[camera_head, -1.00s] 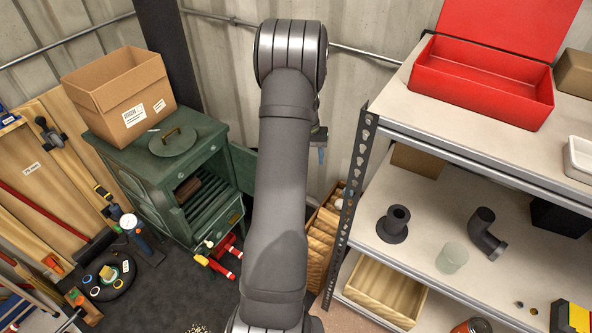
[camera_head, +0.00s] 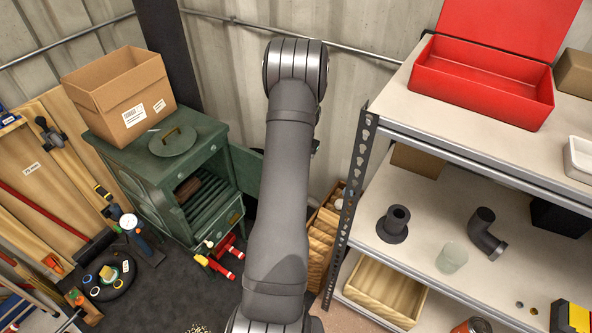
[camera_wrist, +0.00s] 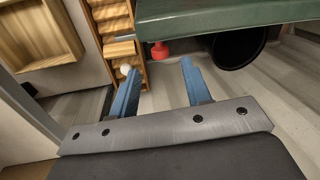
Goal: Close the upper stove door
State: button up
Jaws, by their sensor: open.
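The green stove (camera_head: 150,170) stands on the left in the head view. Its upper compartment is open, with dark slats and a brown piece inside. The upper stove door (camera_head: 247,172) is swung out to the right, partly hidden behind my arm. In the wrist view a green panel (camera_wrist: 215,18), apparently this door, runs across the upper right. My gripper (camera_wrist: 160,69) is open and empty, its two blue fingers just short of the panel's lower edge in the picture. I cannot tell whether they touch. The head view hides the gripper behind my arm.
A metal shelf (camera_head: 350,215) with a red box (camera_head: 480,85) stands on the right. Wooden crates (camera_head: 322,235) stand between stove and shelf. A cardboard box (camera_head: 120,95) and a round lid (camera_head: 173,141) rest on the stove. Red items (camera_head: 230,252) lie before it.

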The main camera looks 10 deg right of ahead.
jog(key=f, duration=0.5)
jog(key=shift+w+a+f, duration=0.25)
jog(key=shift+a+f, duration=0.05)
grip_shut()
